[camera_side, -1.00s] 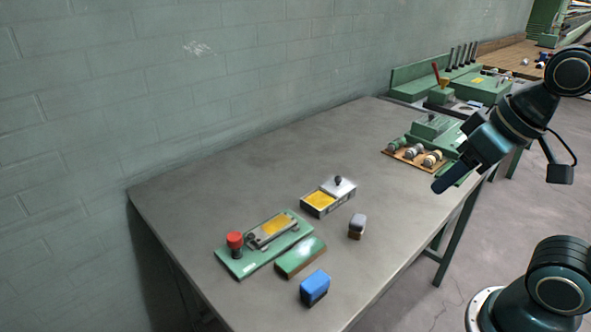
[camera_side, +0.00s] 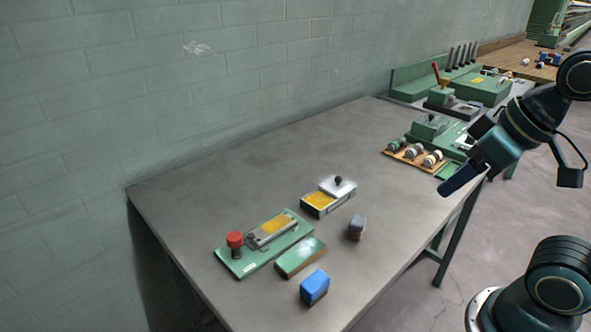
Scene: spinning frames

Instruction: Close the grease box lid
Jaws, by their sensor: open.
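The grease box (camera_side: 327,207) is a small grey metal box with yellow grease showing in its left part, in the middle of the table. Its lid (camera_side: 345,188), pale metal with a dark knob, lies over the right, far part, leaving the yellow area uncovered. My gripper (camera_side: 446,192) is at the right, over the table's right edge, well apart from the box. It is open, its fingers point down and left, and nothing shows between them.
Left of the box is a green base (camera_side: 238,267) with a red knob and a second yellow-filled tray. Near it are a green block (camera_side: 300,257), a blue block (camera_side: 314,287) and a grey block (camera_side: 357,228). A wooden spool tray (camera_side: 412,157) and green machines stand behind.

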